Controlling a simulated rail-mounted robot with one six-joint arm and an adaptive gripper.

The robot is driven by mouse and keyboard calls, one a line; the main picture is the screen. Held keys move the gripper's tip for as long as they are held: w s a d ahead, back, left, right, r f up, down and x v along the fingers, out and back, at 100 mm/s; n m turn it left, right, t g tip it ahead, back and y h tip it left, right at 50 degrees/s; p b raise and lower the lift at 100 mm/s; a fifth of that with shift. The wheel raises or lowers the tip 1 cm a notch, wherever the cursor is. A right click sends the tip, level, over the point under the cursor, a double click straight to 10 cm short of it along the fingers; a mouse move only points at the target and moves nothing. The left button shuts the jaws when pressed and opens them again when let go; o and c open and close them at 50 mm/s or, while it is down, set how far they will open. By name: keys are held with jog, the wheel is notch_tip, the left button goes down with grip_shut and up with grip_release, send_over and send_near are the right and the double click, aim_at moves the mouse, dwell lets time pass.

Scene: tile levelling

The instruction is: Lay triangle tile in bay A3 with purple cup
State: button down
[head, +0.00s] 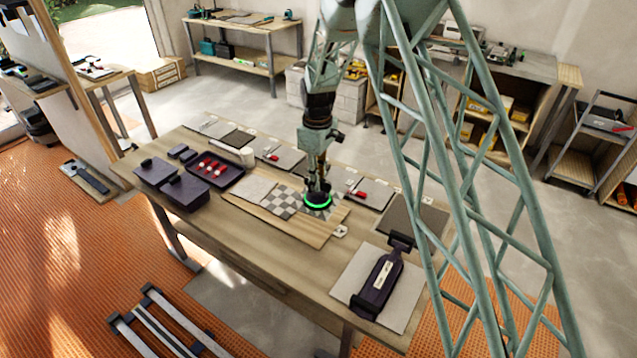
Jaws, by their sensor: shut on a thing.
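My gripper (319,183) is over the middle of the workbench, pointing down. It is shut on a dark round tool with a bright green ring (317,201) around its lower edge. The tool is at or just above a checkered tile (319,213) at the right end of a tile row; I cannot tell whether they touch. To its left lie another checkered tile (279,203) and a plain pale tile (254,189). No purple cup is plainly visible, and the tool's colour above the ring is too dark to tell. I cannot make out a triangle pattern or bay labels.
A dark tray with red-topped items (216,169) and dark boxes (183,191) stand at the left. A dark purple handled tool (381,283) lies on a pale slab (347,278) at the front right. Grey slabs with small red tools line the back edge.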

jog(key=w+a+p, duration=0.3)
jog(key=w+a, duration=1.1)
jog(key=w, duration=0.4)
jog(key=shift+a, duration=0.3)
dwell(1.4)
jog(key=shift+d+r, duration=0.1)
